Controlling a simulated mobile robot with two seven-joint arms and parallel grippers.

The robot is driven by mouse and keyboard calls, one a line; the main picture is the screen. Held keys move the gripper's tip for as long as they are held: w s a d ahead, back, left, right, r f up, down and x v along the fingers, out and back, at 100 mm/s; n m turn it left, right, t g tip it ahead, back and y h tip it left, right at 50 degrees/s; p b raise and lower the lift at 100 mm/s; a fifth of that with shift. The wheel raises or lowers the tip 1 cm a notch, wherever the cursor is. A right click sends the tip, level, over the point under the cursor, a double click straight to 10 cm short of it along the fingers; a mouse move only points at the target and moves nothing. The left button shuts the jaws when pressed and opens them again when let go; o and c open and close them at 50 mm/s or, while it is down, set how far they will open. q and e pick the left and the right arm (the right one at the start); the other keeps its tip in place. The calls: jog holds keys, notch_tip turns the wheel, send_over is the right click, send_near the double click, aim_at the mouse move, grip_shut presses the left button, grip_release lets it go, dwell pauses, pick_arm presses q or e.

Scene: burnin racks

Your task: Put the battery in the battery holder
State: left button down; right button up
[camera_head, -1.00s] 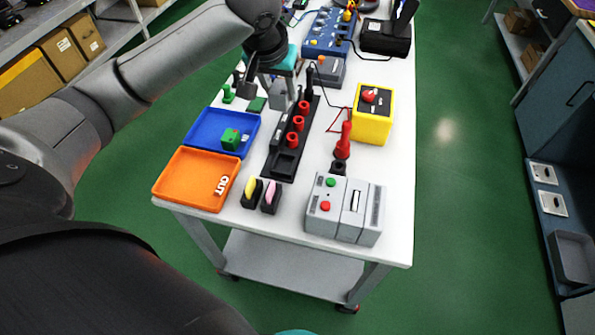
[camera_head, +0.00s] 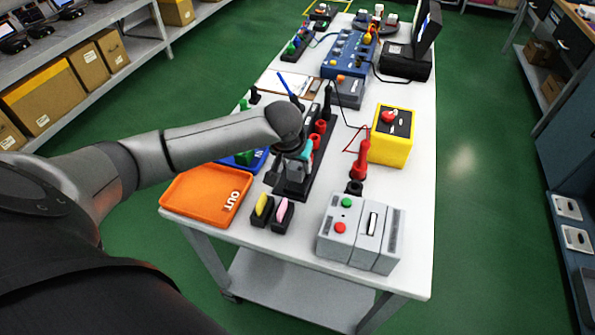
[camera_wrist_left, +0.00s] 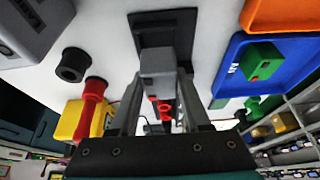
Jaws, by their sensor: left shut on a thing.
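My left gripper (camera_head: 292,172) is over the near end of a long black holder strip (camera_head: 293,191) on the white table. In the left wrist view, the gripper (camera_wrist_left: 158,88) is shut on a grey block (camera_wrist_left: 158,66), which looks like the battery. The block is in front of the strip's black square pocket (camera_wrist_left: 165,18); I cannot tell whether it touches it. Red rings (camera_head: 320,127) stand along the strip behind the gripper. My arm hides part of the strip. My right gripper is not in view.
An orange OUT tray (camera_head: 205,195) and a blue tray (camera_wrist_left: 232,72) holding a green block (camera_wrist_left: 262,60) lie to the left. Yellow and pink pieces in black stands (camera_head: 272,209) and a grey button unit (camera_head: 360,232) stand in front. A red probe (camera_head: 361,160) and yellow box (camera_head: 392,138) stand right.

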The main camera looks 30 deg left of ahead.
pick_arm(q)
notch_tip(320, 180, down, 2)
jog(key=shift+f, duration=0.1)
